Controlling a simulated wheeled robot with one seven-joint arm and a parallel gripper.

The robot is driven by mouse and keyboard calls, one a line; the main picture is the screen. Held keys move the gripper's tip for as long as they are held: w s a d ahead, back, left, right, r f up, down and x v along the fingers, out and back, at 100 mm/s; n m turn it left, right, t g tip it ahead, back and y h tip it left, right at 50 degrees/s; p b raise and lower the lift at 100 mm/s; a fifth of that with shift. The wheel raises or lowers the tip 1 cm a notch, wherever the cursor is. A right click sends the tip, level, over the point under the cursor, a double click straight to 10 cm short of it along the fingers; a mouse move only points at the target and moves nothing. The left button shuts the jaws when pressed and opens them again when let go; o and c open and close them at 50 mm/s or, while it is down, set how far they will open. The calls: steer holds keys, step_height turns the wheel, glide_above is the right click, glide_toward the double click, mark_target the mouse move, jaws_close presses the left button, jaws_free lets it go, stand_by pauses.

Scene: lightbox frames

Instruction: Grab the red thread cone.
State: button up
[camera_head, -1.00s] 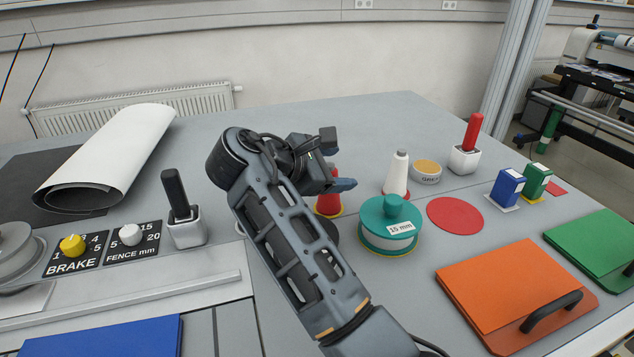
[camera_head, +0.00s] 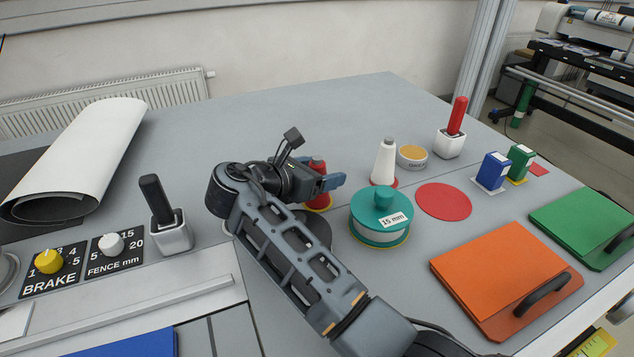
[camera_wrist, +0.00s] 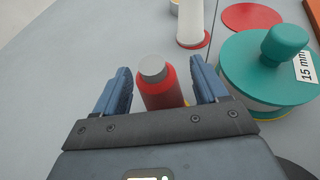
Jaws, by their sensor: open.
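The red thread cone (camera_wrist: 162,90) with a grey top stands between the two blue fingers of my open gripper (camera_wrist: 160,92) in the wrist view. A gap shows on both sides, wider on the right. The lower part of the cone is hidden by the gripper body. In the head view the red cone (camera_head: 317,170) stands on a yellow-rimmed base, partly hidden behind my gripper (camera_head: 333,182), whose fingers point right.
A white cone (camera_head: 384,162) stands close by on the right, on a red disc. A teal-lidded 15 mm container (camera_head: 378,220) is to the front right. A black-handled lever (camera_head: 172,235) stands left. The table behind is clear.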

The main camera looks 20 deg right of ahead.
steer(key=shift+w+d+f, duration=0.15)
steer(key=shift+d, duration=0.25)
steer(key=c, duration=1.1)
